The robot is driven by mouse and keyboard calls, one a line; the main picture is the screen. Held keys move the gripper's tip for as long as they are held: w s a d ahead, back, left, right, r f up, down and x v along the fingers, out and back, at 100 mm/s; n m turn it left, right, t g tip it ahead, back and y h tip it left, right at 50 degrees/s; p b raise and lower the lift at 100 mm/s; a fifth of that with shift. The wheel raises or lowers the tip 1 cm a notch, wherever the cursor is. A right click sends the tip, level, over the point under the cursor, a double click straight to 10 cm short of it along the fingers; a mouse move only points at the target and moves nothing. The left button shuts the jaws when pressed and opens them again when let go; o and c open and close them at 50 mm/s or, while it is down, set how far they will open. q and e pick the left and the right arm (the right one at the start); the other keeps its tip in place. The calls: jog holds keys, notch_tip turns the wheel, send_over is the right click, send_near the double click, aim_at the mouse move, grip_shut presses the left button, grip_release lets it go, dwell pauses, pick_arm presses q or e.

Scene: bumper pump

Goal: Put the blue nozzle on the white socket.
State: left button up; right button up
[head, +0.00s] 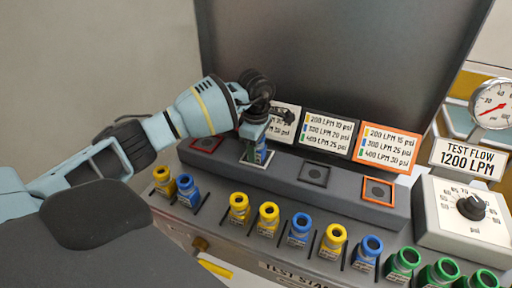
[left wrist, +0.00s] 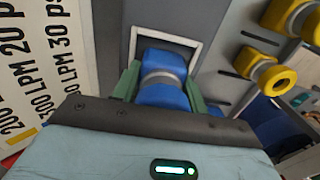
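The white socket (head: 245,158) is a white-outlined square on the grey raised ledge. It also shows in the left wrist view as a white frame (left wrist: 194,44). A blue nozzle (left wrist: 163,66) with a grey band stands over this frame, its far end inside the outline. I cannot tell whether it is fully seated. My left gripper (left wrist: 160,88) has its greenish fingers on both sides of the nozzle and appears shut on it. In the head view the left gripper (head: 257,135) is directly above the white socket and hides most of the nozzle. My right gripper is in neither view.
Red (head: 206,145), black (head: 314,174) and orange (head: 378,190) sockets share the ledge. Several yellow (head: 239,207), blue (head: 299,229) and green (head: 402,264) nozzles stand in the front row. Label signs (head: 329,131) stand behind the ledge. A dial box (head: 463,215) and gauge (head: 491,104) are at right.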

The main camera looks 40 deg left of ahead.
pick_arm(q)
jog(key=shift+o, duration=0.2)
notch_tip(320, 180, up, 12)
jog(key=shift+r, duration=0.2)
dwell(0.4)
